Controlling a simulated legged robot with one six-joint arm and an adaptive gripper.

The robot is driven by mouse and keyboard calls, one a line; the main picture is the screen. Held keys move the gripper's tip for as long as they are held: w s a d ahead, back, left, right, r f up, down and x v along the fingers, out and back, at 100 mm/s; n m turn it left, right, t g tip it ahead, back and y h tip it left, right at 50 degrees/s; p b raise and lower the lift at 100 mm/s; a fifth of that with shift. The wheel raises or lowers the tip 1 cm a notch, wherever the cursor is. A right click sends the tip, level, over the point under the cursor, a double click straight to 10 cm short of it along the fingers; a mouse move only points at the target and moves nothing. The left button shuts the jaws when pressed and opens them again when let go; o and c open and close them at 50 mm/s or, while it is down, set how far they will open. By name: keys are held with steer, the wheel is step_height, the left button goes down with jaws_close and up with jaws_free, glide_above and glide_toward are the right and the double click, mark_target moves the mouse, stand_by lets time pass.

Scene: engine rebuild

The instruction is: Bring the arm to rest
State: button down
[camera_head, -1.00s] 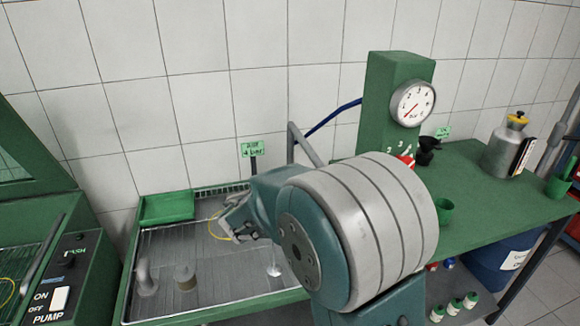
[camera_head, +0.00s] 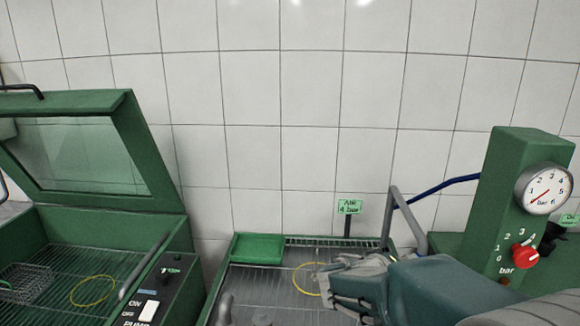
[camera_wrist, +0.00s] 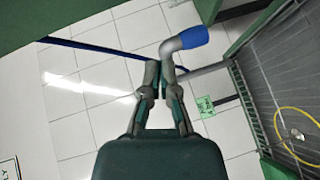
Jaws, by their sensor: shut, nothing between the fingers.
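My gripper (camera_head: 335,285) is shut and empty in the head view, over the right part of the ribbed steel tray (camera_head: 270,290). My teal arm reaches in from the lower right. In the wrist view my gripper (camera_wrist: 160,65) has its fingertips together with nothing between them. Behind it is a grey pipe with a blue end (camera_wrist: 185,40). The gripper's distance from the pipe cannot be told.
A green washer with its glass lid (camera_head: 75,155) raised stands left. A yellow ring (camera_head: 312,279) lies on the tray, near a green bin (camera_head: 257,248). A bent grey pipe (camera_head: 405,215), an air sign (camera_head: 349,207) and a gauge post (camera_head: 520,200) stand around the right side.

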steer(key=s+a+f+m+g+y, duration=0.15)
steer(key=s+m+g+y, duration=0.35)
steer(key=s, duration=0.9)
steer(key=s+a+n+t+y, duration=0.1)
steer(key=s+a+t+y, duration=0.2)
steer(key=s+a+y, duration=0.5)
steer(key=shift+a+n+y, duration=0.3)
steer(key=shift+a+y, duration=0.1)
steer(key=shift+a, duration=0.85)
steer(key=shift+s, duration=0.1)
